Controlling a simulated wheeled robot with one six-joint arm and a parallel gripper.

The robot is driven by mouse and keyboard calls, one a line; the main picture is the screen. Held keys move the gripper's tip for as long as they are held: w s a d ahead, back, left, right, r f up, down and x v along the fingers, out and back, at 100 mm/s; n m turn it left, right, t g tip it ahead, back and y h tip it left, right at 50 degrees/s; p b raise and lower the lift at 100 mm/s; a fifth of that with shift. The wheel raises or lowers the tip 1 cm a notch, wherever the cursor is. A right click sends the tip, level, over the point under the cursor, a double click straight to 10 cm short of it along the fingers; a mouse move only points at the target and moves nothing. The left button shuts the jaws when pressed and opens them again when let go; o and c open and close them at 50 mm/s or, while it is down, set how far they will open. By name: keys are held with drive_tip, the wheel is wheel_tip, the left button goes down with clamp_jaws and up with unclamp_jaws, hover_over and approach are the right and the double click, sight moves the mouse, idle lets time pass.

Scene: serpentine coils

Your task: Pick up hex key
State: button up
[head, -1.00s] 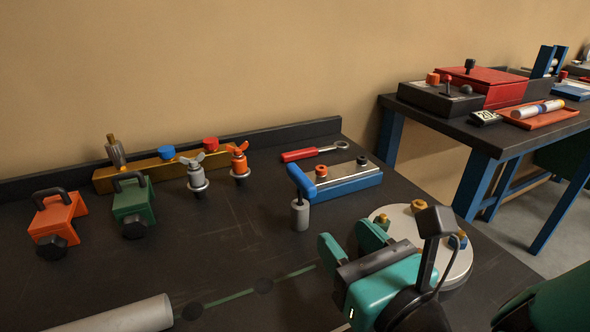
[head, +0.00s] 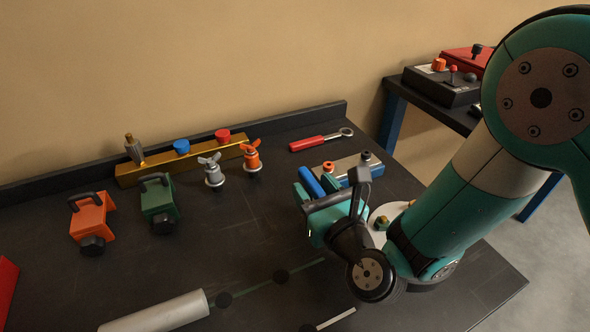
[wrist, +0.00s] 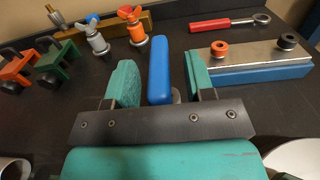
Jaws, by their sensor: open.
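The hex key has a blue bar handle (head: 311,182), which also shows in the wrist view (wrist: 159,70). Its shaft and the grey stand under it are mostly hidden by my gripper. My gripper (head: 317,185) is open around the handle.
A blue block with a steel top (wrist: 250,62) stands close to the right finger. A red-handled wrench (head: 320,140) lies behind. A gold bar (head: 180,161), wing-nut fittings and orange (head: 90,220) and green (head: 160,204) clamps stand left. The dark table between is clear.

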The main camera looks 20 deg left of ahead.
drive_tip(key=shift+w+a, duration=0.1)
clamp_jaws()
drive_tip(key=shift+r, duration=0.1)
